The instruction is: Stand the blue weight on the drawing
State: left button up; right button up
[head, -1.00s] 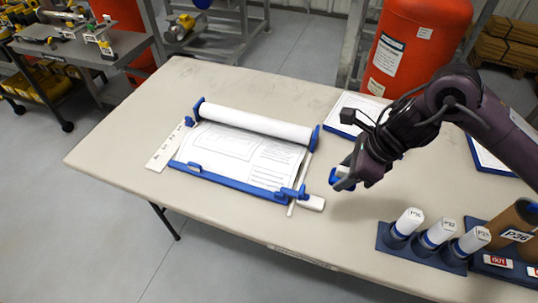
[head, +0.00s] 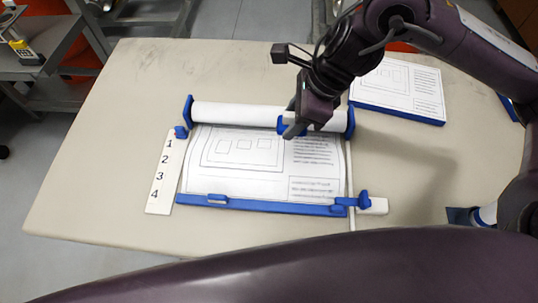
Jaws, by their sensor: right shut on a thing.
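The drawing (head: 240,160) is a white printed sheet lying in a blue frame (head: 270,207), with a white roll (head: 225,114) along its far side. My right gripper (head: 297,130) is over the far right part of the drawing, near the roll, shut on the blue weight (head: 283,125). Only a small blue part of the weight shows beside the fingers; the rest is hidden. I cannot tell whether the weight touches the sheet or is held above it. My left gripper is not in view.
A white strip numbered 1 to 4 (head: 165,172) lies left of the frame. A blue-edged board with a printed sheet (head: 402,88) lies at the back right. A blue and white slider (head: 368,203) sits at the frame's front right corner. The table's left side (head: 95,160) is clear.

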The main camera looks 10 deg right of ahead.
notch_tip(320, 180, down, 5)
jog(key=b, duration=0.4)
send_over(282, 168)
jog(key=d, duration=0.1)
notch_tip(282, 168, down, 9)
jog(key=shift+s+d+r, duration=0.1)
jog(key=shift+d, duration=0.05)
jog(key=shift+f, duration=0.6)
notch_tip(282, 168, down, 3)
jog(key=shift+r, duration=0.1)
pick_arm(q)
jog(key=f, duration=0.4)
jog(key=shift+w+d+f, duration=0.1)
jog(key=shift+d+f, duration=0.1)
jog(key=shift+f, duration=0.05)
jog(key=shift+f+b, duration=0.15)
jog(key=shift+b, duration=0.15)
pick_arm(e)
jog(key=shift+f, duration=0.2)
jog(key=o, duration=1.2)
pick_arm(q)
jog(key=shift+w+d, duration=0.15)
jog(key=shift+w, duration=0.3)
